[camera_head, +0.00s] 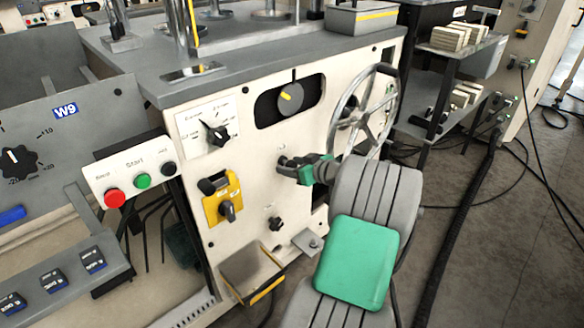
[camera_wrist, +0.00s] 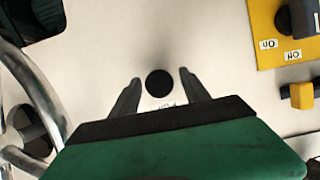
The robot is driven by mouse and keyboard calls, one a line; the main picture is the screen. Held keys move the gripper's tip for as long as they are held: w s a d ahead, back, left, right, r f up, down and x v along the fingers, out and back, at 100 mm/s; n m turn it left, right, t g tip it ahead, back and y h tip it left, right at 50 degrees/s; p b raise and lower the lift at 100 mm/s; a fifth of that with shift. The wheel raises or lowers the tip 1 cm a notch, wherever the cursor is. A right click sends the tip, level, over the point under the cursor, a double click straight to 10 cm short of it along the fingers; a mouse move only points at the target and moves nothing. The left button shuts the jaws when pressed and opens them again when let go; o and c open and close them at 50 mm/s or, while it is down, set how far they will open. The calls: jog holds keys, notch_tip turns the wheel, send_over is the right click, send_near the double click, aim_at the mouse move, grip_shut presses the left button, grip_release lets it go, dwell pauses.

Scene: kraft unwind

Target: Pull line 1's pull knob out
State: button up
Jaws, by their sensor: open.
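A round black knob (camera_wrist: 159,83) stands on the cream panel in the wrist view, with small partly hidden lettering beside it, most likely the pull knob. My gripper (camera_wrist: 160,78) is open, with one finger on each side of the knob and a visible gap to each in this view. I cannot tell how deep the fingers reach over it. In the head view my gripper (camera_head: 284,162) is at the middle of the cream machine front (camera_head: 255,190), where its fingers and the knob cannot be told apart. No line number is readable there.
A spoked handwheel (camera_head: 364,112) is right of my gripper in the head view. A yellow switch plate (camera_head: 222,199) is to its left and a black star knob (camera_head: 275,224) below. A dial (camera_head: 290,98) sits above. Cables lie on the floor at right.

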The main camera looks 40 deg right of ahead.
grip_shut()
dwell(0.5)
dwell(0.8)
